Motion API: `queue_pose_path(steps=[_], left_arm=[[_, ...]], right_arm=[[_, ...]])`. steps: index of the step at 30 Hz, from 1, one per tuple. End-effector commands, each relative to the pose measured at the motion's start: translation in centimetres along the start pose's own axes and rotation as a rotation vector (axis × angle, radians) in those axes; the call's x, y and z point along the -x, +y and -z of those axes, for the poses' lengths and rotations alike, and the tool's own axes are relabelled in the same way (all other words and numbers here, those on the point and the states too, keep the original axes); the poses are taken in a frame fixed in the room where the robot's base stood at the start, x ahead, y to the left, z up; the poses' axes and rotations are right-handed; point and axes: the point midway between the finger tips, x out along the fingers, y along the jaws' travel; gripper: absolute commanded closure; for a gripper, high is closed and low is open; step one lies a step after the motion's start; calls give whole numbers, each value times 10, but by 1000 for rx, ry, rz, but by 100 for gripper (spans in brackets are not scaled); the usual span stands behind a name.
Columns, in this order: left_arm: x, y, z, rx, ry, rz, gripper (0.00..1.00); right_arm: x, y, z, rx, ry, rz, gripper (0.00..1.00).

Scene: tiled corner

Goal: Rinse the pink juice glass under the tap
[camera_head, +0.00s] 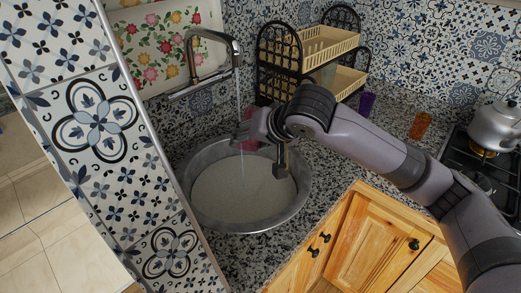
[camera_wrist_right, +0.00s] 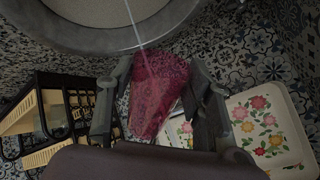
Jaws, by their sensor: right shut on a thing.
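The pink juice glass (camera_wrist_right: 160,88) is a translucent, patterned tumbler. My right gripper (camera_wrist_right: 158,70) is shut on it, one finger on each side. In the head view the glass (camera_head: 247,141) is partly hidden by my right gripper (camera_head: 262,142), over the back part of the round metal basin (camera_head: 203,164). The tap (camera_head: 210,36) arches above the basin, and a thin stream of water (camera_head: 239,92) runs from it. In the wrist view the stream (camera_wrist_right: 133,22) meets the glass near its rim. My left gripper is not in view.
A black rack with cream trays (camera_head: 318,47) stands close behind my right arm. A purple glass (camera_head: 366,104) and an orange glass (camera_head: 420,125) stand on the speckled counter. A kettle (camera_head: 494,127) is on the stove at right. A tiled wall edge (camera_head: 150,150) borders the basin's left.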

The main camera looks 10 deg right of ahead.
Motion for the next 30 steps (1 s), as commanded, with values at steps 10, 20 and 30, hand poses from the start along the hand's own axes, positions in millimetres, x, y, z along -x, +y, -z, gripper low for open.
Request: queue_pose_path(steps=[10, 20, 30], left_arm=[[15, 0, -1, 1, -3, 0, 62], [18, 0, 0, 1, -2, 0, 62], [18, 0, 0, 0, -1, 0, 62]], right_arm=[[-30, -16, 18, -3, -1, 1, 83], [-41, -19, 23, -1, 1, 1, 83], [-41, -19, 23, -1, 1, 1, 83]])
